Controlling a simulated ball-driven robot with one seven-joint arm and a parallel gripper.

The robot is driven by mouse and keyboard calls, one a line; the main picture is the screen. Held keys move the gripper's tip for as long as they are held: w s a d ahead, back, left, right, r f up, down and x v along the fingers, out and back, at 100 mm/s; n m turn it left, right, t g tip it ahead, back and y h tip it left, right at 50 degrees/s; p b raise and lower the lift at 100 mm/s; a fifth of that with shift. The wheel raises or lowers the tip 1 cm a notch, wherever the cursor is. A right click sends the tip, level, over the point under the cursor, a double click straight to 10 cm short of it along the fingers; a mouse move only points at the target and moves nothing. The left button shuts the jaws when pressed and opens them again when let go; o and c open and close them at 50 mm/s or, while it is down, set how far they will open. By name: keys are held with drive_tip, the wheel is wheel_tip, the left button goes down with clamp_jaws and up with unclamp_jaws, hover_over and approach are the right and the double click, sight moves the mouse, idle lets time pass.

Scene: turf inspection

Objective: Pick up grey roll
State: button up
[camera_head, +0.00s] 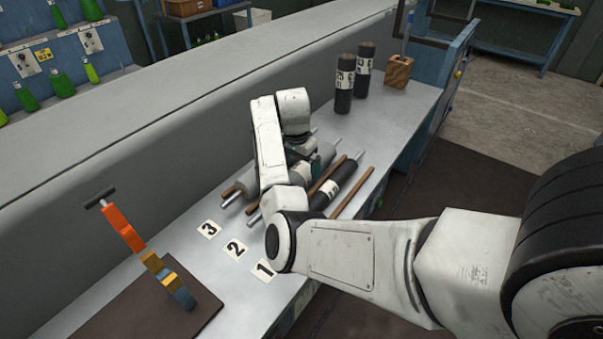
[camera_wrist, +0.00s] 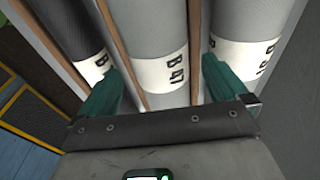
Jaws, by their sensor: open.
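Three rolls lie side by side on the grey counter. In the wrist view a middle grey roll (camera_wrist: 153,32) with a white label lies between the two green fingers of my gripper (camera_wrist: 160,70). A lighter grey roll (camera_wrist: 248,22) is on the right and a black roll (camera_wrist: 72,25) on the left, both labelled. My gripper is open and holds nothing. In the head view my arm covers much of the middle grey roll (camera_head: 325,156) and the back grey roll (camera_head: 246,181). The black roll (camera_head: 336,184) lies nearer the counter's front edge.
Wooden strips (camera_head: 351,186) separate the rolls. Number cards 1 (camera_head: 265,268), 2 (camera_head: 236,249) and 3 (camera_head: 209,229) lie before them. Two dark rolls (camera_head: 345,84) stand upright behind, beside a wooden block (camera_head: 398,72).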

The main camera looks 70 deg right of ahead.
drive_tip(key=shift+d+f, duration=0.1)
drive_tip(key=shift+f, duration=1.25)
drive_tip(key=shift+c, duration=0.3)
drive_tip(key=c, duration=1.8)
drive_tip(key=shift+r, duration=0.15)
clamp_jaws()
